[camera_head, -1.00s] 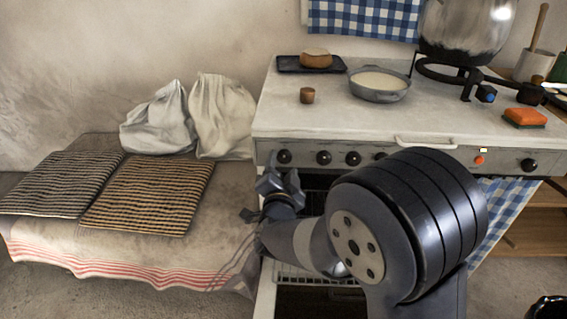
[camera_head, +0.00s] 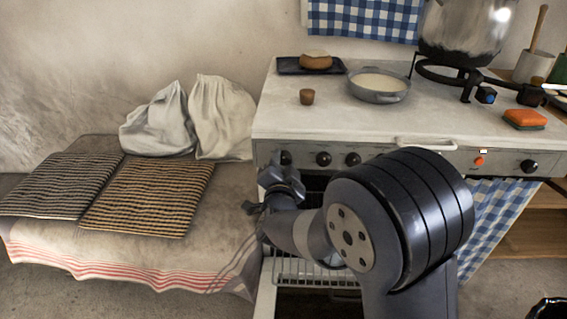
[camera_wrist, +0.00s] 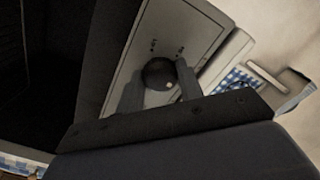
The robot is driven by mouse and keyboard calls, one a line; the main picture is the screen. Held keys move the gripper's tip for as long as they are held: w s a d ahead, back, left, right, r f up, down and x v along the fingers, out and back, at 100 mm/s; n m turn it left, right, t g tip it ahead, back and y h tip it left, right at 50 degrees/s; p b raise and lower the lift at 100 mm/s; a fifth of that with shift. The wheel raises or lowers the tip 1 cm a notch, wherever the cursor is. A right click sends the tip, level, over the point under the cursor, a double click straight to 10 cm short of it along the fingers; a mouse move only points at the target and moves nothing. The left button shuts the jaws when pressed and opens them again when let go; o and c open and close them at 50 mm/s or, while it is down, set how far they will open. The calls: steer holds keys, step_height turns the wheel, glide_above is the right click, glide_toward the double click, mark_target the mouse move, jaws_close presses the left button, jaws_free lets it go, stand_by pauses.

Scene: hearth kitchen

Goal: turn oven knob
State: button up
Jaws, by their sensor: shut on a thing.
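The stove has a row of dark round knobs on its pale front panel. The leftmost knob (camera_head: 285,158) is partly behind my gripper (camera_head: 275,176) in the head view. In the wrist view one dark knob (camera_wrist: 158,72), with a light spot on it, sits between the two fingers of my gripper (camera_wrist: 160,85), one on each side. The gripper is shut on this knob. Two more knobs (camera_head: 323,159) (camera_head: 353,159) show to the right. The exact contact is hidden in the head view by my wrist.
The oven door (camera_head: 266,300) hangs open below, with a wire rack (camera_head: 310,272) inside. A bench with striped cushions (camera_head: 150,195) stands left.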

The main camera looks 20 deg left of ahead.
steer(key=shift+c, duration=0.9)
steer(key=n+p, duration=0.2)
steer(key=n, duration=0.4)
steer(key=shift+n, duration=0.3)
steer(key=n+p, duration=0.1)
steer(key=n, duration=0.2)
steer(key=shift+d+n+p, duration=0.1)
steer(key=shift+n+p, duration=0.75)
steer(key=shift+n, duration=1.35)
steer(key=o, duration=1)
